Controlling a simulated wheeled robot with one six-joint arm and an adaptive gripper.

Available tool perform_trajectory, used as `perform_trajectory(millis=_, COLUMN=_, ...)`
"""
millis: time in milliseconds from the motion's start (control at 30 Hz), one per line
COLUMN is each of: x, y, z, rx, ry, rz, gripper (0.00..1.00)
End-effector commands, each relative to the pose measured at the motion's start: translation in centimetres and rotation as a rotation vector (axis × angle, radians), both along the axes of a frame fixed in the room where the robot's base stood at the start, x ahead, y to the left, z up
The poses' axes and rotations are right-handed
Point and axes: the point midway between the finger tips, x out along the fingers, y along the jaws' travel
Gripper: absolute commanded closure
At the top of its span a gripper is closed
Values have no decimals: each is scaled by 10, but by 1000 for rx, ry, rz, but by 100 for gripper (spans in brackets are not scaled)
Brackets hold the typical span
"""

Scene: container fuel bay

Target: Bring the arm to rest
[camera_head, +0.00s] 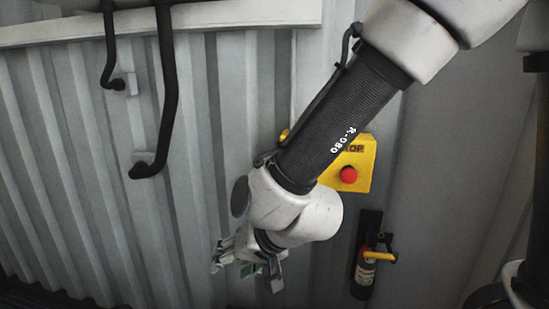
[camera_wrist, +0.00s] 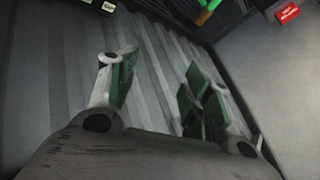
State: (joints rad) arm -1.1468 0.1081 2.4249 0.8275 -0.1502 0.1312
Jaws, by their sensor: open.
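My arm reaches down across the camera_head view from the upper right, bent at a white joint. My gripper (camera_head: 250,266) hangs at the lower middle of that view, in front of the corrugated wall (camera_head: 120,225) and partly hidden by my wrist. In the camera_wrist view my gripper (camera_wrist: 155,95) shows two green-padded fingers set well apart. It is open, with nothing between the fingers. The corrugated wall fills the space beyond them.
A yellow stop box (camera_head: 359,181) with a red button (camera_head: 348,175) is partly behind my forearm. A small extinguisher (camera_head: 364,272) hangs below it, right of my gripper. Black pipes (camera_head: 167,100) run down the wall at the left. A red sign (camera_wrist: 287,12) shows at the upper right.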

Motion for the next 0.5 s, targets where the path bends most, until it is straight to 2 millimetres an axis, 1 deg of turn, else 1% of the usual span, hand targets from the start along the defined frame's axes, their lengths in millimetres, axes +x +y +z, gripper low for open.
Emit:
perform_trajectory(millis=33, x=-2, y=-19, z=10, rx=-36, ry=36, rz=78, gripper=50)
perform_trajectory(millis=67, x=-5, y=-34, z=14, rx=-69, ry=60, rz=133, gripper=50)
perform_trajectory(millis=133, x=-9, y=-78, z=26, rx=-157, ry=105, rz=240, gripper=50)
perform_trajectory(millis=167, x=-9, y=-103, z=32, rx=-199, ry=122, rz=275, gripper=50)
perform_trajectory(millis=200, x=-10, y=-136, z=40, rx=-257, ry=143, rz=307, gripper=50)
perform_trajectory(millis=233, x=-10, y=-161, z=47, rx=-299, ry=153, rz=323, gripper=50)
perform_trajectory(millis=267, x=-11, y=-186, z=53, rx=-338, ry=163, rz=330, gripper=50)
perform_trajectory(millis=300, x=-13, y=-219, z=62, rx=-388, ry=175, rz=328, gripper=50)
perform_trajectory(millis=367, x=-16, y=-268, z=76, rx=-456, ry=188, rz=299, gripper=50)
perform_trajectory(millis=400, x=-20, y=-300, z=85, rx=-496, ry=193, rz=263, gripper=50)
perform_trajectory(millis=500, x=-29, y=-364, z=108, rx=-554, ry=173, rz=127, gripper=50)
